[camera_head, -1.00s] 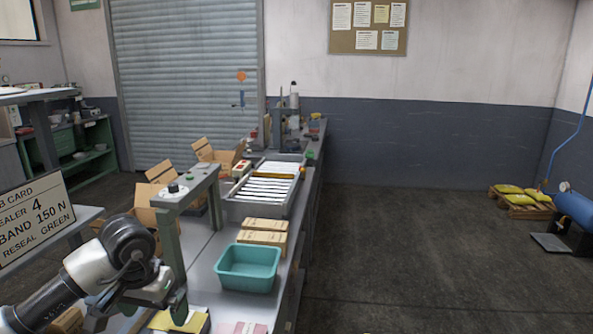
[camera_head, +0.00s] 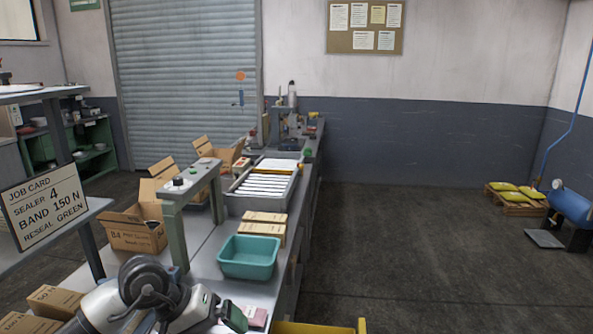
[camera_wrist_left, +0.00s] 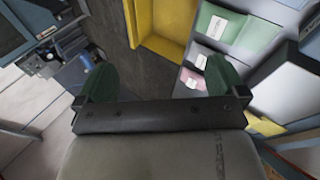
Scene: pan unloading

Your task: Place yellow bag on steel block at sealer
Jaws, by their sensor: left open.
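My left gripper (camera_wrist_left: 160,80) has its two green fingers spread wide with nothing between them. In the head view it is at the bottom, beside a pink bag (camera_head: 256,317), with the arm over the near bench. The left wrist view shows the pink bag (camera_wrist_left: 193,79) and green bags (camera_wrist_left: 218,26) with white labels, right of and beyond the fingers. A small yellow patch (camera_wrist_left: 265,125) shows at the right; I cannot tell whether it is the yellow bag. I cannot make out the steel block. My right gripper is out of view.
A teal bin (camera_head: 248,258) stands on the bench with wooden-looking blocks (camera_head: 264,230) behind it. A green-grey post frame (camera_head: 178,200) rises beside the arm. A yellow tray (camera_head: 320,327) edges in at the bottom. Open floor lies to the right.

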